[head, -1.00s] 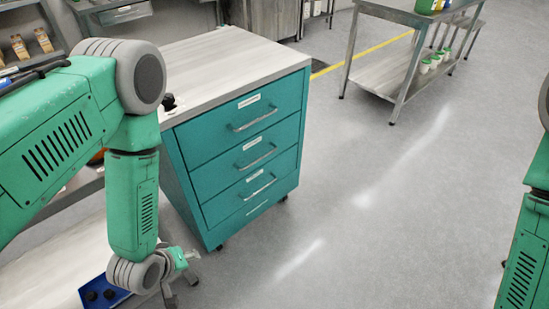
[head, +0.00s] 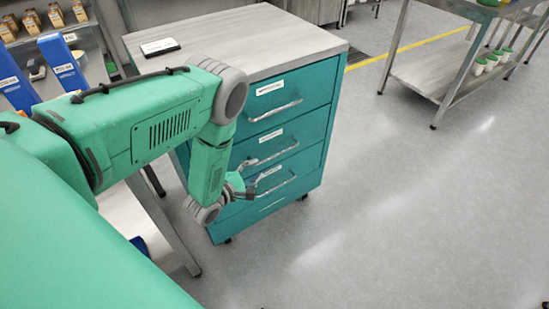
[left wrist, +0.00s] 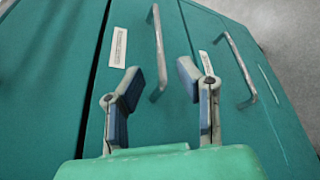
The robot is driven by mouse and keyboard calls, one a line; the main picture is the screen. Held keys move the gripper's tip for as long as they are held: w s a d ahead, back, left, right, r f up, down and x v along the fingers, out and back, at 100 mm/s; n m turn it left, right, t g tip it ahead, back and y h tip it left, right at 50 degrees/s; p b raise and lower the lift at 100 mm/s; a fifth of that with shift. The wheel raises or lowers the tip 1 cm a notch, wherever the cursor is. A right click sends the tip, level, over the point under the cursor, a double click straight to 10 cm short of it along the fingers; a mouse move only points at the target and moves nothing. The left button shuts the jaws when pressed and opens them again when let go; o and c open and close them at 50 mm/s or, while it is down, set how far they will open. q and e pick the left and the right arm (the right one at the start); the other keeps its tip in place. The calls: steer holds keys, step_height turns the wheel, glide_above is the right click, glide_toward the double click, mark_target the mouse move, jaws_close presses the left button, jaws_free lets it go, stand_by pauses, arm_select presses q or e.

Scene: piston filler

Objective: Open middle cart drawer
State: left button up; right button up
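The teal cart (head: 230,152) has three handled drawers, all shut. The middle drawer (head: 300,136) has a metal bar handle (head: 275,154) and a white label. It also shows in the left wrist view, with its handle (left wrist: 160,50) upright in the picture. My left gripper (head: 250,178) is open in front of the cart's face, near the left ends of the middle and bottom handles. In the left wrist view, the open fingers (left wrist: 160,88) flank the near end of the middle handle, with no clear contact. My right gripper is out of view.
The bottom drawer's handle (left wrist: 240,70) lies right of the fingers in the left wrist view. A dark-and-white device (head: 160,47) lies on the cart top. A metal table (head: 428,72) stands at the back right. The floor (head: 400,210) right of the cart is clear.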

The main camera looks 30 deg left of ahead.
mark_target(272, 157)
arm_select(q)
steer(key=b+x, duration=0.1)
steer(key=x, duration=0.8)
steer(key=shift+w+a+f+b, duration=0.15)
steer(key=shift+w+f+b, duration=0.05)
steer(key=shift+b, duration=0.2)
jaws_close()
